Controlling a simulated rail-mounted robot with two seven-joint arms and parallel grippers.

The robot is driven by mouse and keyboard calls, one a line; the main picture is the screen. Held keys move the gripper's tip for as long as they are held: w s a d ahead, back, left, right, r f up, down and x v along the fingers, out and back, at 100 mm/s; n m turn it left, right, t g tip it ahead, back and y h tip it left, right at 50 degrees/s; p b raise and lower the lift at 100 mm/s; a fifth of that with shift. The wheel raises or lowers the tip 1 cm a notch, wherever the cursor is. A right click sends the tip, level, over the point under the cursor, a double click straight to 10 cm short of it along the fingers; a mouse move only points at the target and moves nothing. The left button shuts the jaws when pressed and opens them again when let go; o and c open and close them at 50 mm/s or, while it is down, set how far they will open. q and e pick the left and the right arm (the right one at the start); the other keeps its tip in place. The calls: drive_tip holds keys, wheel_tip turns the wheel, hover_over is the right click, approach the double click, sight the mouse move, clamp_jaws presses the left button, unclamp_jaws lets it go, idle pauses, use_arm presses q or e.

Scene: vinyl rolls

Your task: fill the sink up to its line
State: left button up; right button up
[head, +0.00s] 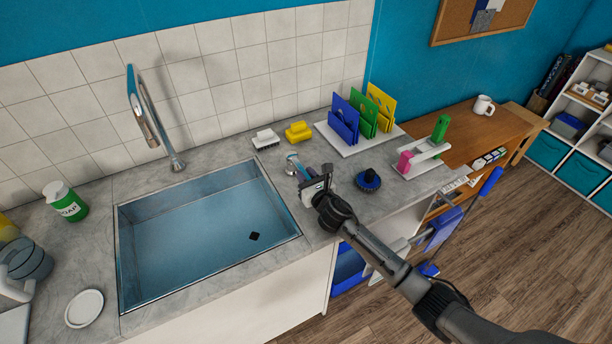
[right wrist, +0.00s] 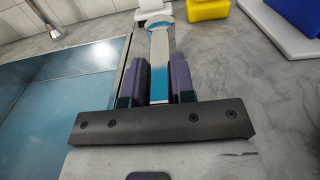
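The metal sink (head: 210,274) is set in the grey counter, its inside looking bluish; I cannot tell a water level or make out a line. A small dark square (head: 254,236) shows towards its right front. The tall curved faucet (head: 143,118) stands behind it, with no clear stream visible. A tap lever (head: 291,160) with a blue band stands at the sink's right back corner; it also shows in the right wrist view (right wrist: 160,60). My right gripper (head: 308,176) has its purple fingers close against both sides of the lever. My left gripper is out of view.
A green soap bottle (head: 66,203) and a white dish (head: 84,308) stand left of the sink.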

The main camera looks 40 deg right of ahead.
clamp_jaws()
drive_tip(key=shift+d, duration=0.1)
drive_tip(key=shift+s+d+n+y+p, duration=0.15)
drive_tip(key=shift+d+n+y, duration=0.2)
drive_tip(key=shift+y, duration=0.25)
drive_tip(key=shift+w+d+n+y+p, duration=0.1)
drive_tip(key=shift+d+n+y+p, duration=0.1)
drive_tip(key=shift+n+y, duration=0.35)
drive_tip(key=o, duration=0.6)
unclamp_jaws()
drive_tip(key=shift+c, duration=0.2)
drive_tip(key=shift+s, duration=0.1)
